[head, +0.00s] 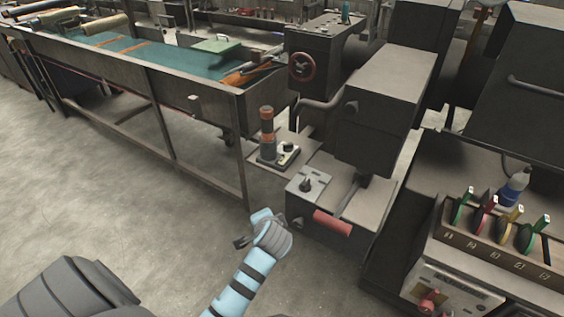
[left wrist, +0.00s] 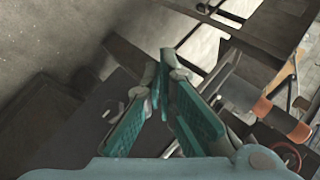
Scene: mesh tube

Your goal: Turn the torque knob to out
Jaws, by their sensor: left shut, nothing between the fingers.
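A small dark knob (head: 306,185) stands on a pale plate on top of the grey machine box with a red handle. Another dark knob (head: 287,147) is on the small control box beside the striped light tower. I cannot read which one is the torque knob. My left gripper (head: 264,230) is at the end of the light-blue arm, left of the machine box and apart from both knobs. In the left wrist view its teal-padded fingers (left wrist: 164,82) come together with nothing between them. My right gripper is not in view.
The red handle (head: 332,223) sticks out at the front of the box. The orange-banded light tower (head: 266,130) stands behind. A long green-topped bench (head: 130,50) runs to the left. A rack of coloured discs (head: 500,235) is at the right. Open floor lies at left.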

